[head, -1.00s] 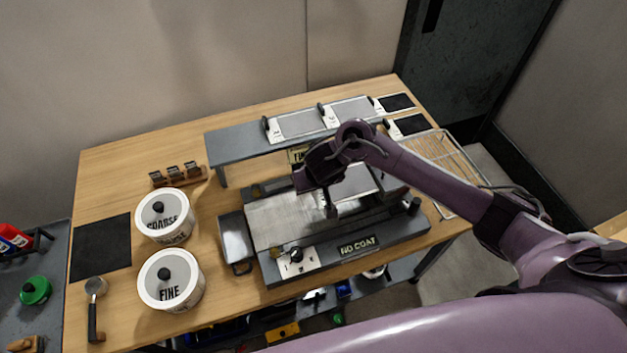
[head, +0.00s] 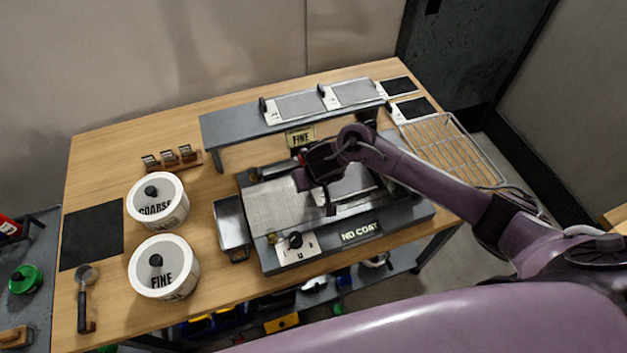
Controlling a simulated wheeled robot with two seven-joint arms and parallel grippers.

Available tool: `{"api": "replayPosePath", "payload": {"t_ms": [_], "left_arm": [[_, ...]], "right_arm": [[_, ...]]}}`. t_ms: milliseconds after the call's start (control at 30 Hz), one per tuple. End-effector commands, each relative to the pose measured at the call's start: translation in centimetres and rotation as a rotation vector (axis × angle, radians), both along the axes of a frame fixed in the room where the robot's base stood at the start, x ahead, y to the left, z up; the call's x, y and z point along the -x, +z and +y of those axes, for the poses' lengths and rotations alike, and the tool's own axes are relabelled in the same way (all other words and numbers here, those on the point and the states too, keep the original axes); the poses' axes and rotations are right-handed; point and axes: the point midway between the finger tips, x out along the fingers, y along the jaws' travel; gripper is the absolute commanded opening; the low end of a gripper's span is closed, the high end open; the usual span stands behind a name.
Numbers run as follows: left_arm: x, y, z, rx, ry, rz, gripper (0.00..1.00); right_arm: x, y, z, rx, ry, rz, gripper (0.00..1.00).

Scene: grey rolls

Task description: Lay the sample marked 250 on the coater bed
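The coater, with a flat grey bed (head: 268,210) and a "NO COAT" sign on its front, stands in the middle of the bench. My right gripper (head: 330,205) is over the bed, pointing down. A pale plate (head: 352,184) shows just right of and behind the fingers, at bed level or slightly above. I cannot tell whether the fingers hold it, and its marking is not readable. Two grey sample panels with white labels (head: 298,105) (head: 355,92) lie on the raised rear shelf. My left gripper is not in view.
A wire rack (head: 450,150) stands at the right. Tubs marked COARSE (head: 158,205) and FINE (head: 165,270) stand on the left, with a black mat (head: 92,236) beside them. A metal tray (head: 231,224) adjoins the coater. A FINE sign (head: 300,138) hangs behind it.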

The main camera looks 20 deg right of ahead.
Motion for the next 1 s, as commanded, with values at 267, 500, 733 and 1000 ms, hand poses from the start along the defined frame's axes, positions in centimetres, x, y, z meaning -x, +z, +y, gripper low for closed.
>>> {"api": "replayPosePath", "payload": {"t_ms": [267, 500, 733, 1000], "left_arm": [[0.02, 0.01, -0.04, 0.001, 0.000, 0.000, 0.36], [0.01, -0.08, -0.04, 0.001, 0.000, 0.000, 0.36], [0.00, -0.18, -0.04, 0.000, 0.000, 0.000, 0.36], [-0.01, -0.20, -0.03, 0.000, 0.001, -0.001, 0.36]], "right_arm": [[-0.01, 0.01, 0.01, 0.000, 0.000, 0.000, 0.00], [0.00, -0.24, 0.02, 0.000, -0.001, 0.000, 0.00], [0.01, -0.52, 0.02, -0.001, -0.002, 0.000, 0.00], [0.00, -0.63, 0.02, 0.000, -0.001, 0.000, 0.29]]}}
